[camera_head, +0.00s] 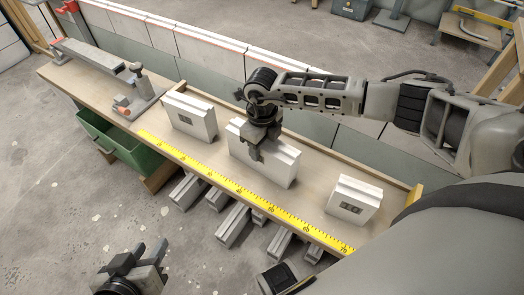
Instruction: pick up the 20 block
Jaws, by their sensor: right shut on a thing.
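Three white blocks stand in a row on the wooden bench (312,172). My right gripper (256,152) has come down from above and is shut on the middle block (280,166). The gripper covers the middle of its front face, so I cannot see a number there. The left block (202,122) and the right block (364,195) each carry a small dark label, too small to read surely. The middle block looks upright; I cannot tell if it touches the bench. My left gripper (140,262) is open and empty at the lower left, away from the bench.
A yellow measuring tape (232,193) runs along the bench's front edge. A metal clamp-like fixture (140,92) stands at the bench's left end. A green drawer (128,150) sticks out below. Several grey bars (233,224) show under the bench. A low wall (205,50) stands behind.

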